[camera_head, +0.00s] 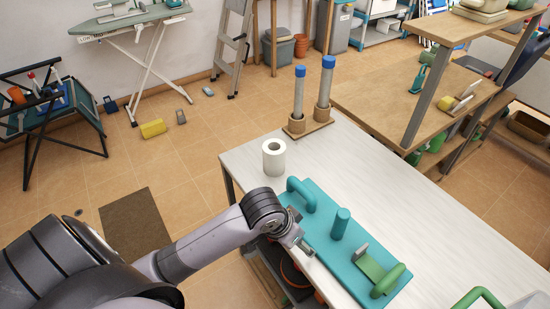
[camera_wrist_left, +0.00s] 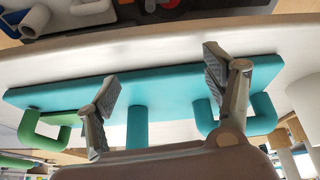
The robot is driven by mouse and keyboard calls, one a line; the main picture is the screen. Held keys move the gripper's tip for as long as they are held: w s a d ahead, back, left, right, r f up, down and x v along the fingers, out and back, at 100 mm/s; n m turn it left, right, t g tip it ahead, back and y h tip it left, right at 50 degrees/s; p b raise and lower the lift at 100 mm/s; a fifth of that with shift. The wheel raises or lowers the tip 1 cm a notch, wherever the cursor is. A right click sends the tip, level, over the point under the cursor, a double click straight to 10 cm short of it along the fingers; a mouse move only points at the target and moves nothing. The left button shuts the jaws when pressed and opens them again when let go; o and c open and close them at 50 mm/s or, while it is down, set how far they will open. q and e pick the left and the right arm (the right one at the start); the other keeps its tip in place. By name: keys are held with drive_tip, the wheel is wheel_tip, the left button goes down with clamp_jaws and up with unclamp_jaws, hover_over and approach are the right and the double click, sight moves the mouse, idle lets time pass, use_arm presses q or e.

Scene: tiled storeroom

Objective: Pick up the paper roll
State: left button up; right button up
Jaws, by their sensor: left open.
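The white paper roll (camera_head: 273,157) stands upright near the left corner of the white table (camera_head: 243,158). My left gripper (camera_head: 304,247) is at the near edge of the teal board, below and to the right of the roll in the head view, and apart from it. In the left wrist view its two fingers (camera_wrist_left: 160,78) are spread wide with nothing held between them. A white rounded shape at the lower right of that view may be the roll, but I cannot tell. My right gripper is out of view.
A teal board (camera_head: 318,235) with raised handles and a peg lies beside the roll. Behind the roll, two blue-capped tubes stand in a wooden holder (camera_head: 308,125). A wooden shelf unit (camera_head: 375,95) stands beyond. The tabletop right of the roll is clear.

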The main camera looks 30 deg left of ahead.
use_arm(q)
drive_tip(key=shift+n+y, duration=0.6)
drive_tip(key=shift+n, duration=0.1)
drive_tip(key=w+a+r, duration=0.2)
drive_tip(key=w, duration=0.1)
drive_tip(key=w+a+r, duration=0.2)
drive_tip(key=w, duration=0.1)
drive_tip(key=w+a+r, duration=0.2)
drive_tip(key=w, duration=0.1)
drive_tip(key=shift+a+r, duration=0.25)
drive_tip(key=shift+r, duration=0.15)
drive_tip(key=w+a+r+n+y, duration=0.1)
drive_tip(key=w+a+r+n, duration=0.1)
drive_tip(key=w+a+r, duration=0.3)
drive_tip(key=n, duration=0.2)
approach(276, 153)
drive_tip(key=shift+y, duration=0.3)
drive_tip(key=x, duration=0.5)
drive_tip(key=w+a+x, duration=0.1)
drive_tip(key=x, duration=0.9)
drive_tip(key=shift+w+a+r+p, duration=0.2)
drive_tip(key=shift+w+r+p, duration=0.05)
drive_tip(key=shift+r+p, duration=0.1)
drive_tip(key=shift+c, duration=0.2)
drive_tip(key=c, duration=1.3)
